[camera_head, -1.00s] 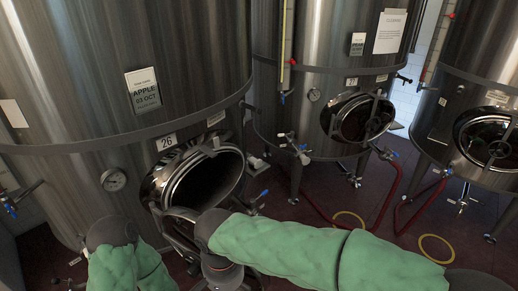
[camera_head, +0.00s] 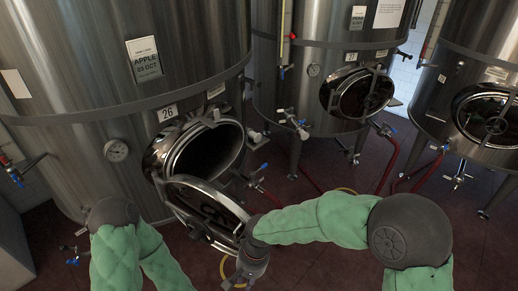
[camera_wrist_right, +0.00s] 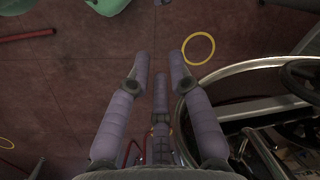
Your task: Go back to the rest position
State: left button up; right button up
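My right arm in green sleeve crosses the lower middle of the head view, and its gripper (camera_head: 238,280) points down at the bottom edge, just right of the open round door of tank 26 (camera_head: 212,205). In the right wrist view the purple fingers of this gripper (camera_wrist_right: 159,75) are spread apart with nothing between them. The door's rim (camera_wrist_right: 205,76) is close beside them on the right; I cannot tell whether they touch. My left arm (camera_head: 118,245) shows at the lower left, but its gripper is out of view.
The steel tank 26 (camera_head: 80,90) with its open hatch (camera_head: 205,150) fills the left. More tanks stand behind (camera_head: 320,90) and at the right (camera_head: 470,60), with valves sticking out. Red hoses (camera_head: 388,165) and a yellow ring (camera_wrist_right: 199,48) lie on the dark red floor.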

jog(key=s+d+f+b, duration=0.1)
jog(key=d+f, duration=0.3)
jog(key=f, duration=0.4)
jog(key=s+d+f+t+y+b, duration=0.1)
jog(key=s+d+f, duration=0.3)
jog(key=f, duration=0.5)
jog(key=s+d+f+m+b, duration=0.1)
jog(key=s+d+f, duration=0.2)
jog(key=f, duration=0.6)
jog(key=d, duration=0.2)
jog(key=shift+s+d+t+y+b, duration=0.15)
jog(key=shift+d+t+y+b, duration=0.15)
jog(key=shift+y+b, duration=0.1)
